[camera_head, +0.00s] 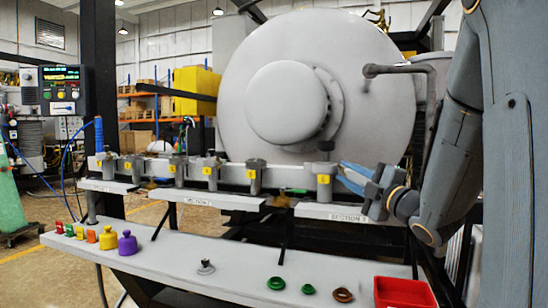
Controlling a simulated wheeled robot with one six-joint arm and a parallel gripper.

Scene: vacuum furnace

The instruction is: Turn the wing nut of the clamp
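My gripper (342,171) comes in from the right, beside the rightmost grey valve body (324,181) on the manifold. Its two blue fingers point left and look apart, with nothing clearly between them. I cannot tell whether they touch the valve body. I cannot make out the clamp's wing nut with certainty. A small grey fitting with a post (205,266) stands on the bench.
The white bench (170,255) holds a purple weight-shaped piece (127,243), a yellow one (108,238), green rings (276,283), a brown ring (342,295) and a red tray (404,290). Labelled shelves (345,212) run below the manifold. The large round furnace door (385,110) stands behind.

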